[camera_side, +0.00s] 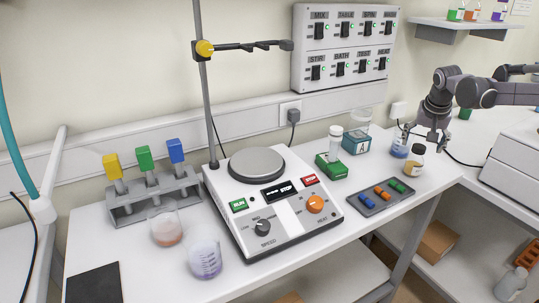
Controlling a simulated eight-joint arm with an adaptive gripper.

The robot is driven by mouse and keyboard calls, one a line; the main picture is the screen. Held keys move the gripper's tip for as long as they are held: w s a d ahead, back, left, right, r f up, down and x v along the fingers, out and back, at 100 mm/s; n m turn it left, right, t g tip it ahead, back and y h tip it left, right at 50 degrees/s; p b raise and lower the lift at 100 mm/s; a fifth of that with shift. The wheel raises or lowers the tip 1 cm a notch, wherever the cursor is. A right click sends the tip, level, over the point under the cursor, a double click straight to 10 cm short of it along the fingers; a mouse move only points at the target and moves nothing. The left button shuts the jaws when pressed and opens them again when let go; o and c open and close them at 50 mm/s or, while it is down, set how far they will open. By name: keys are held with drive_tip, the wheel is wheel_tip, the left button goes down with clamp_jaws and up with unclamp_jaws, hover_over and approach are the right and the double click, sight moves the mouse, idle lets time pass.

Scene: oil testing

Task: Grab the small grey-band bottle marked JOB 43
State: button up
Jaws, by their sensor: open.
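A small bottle (413,163) with a dark top, a pale band and amber contents stands on the right part of the white bench. Its marking is too small to read, so I cannot tell if it says JOB 43. My gripper (425,139) is open, just above and to the right of this bottle, with its fingers pointing down. Nothing shows between the fingers. I cannot tell whether a finger touches the bottle.
A flask with blue liquid (399,149) stands close behind the bottle. A tray (371,209) with coloured pieces lies in front. A green rack (331,169), a teal box marked A (356,144) and a hotplate (272,209) stand left. The bench edge is near on the right.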

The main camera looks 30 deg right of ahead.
sight(415, 162)
drive_tip(key=x, duration=0.5)
drive_tip(key=shift+d+x, duration=0.2)
drive_tip(key=shift+x, duration=2.5)
drive_tip(key=shift+w+r, duration=0.15)
drive_tip(key=c, duration=1.4)
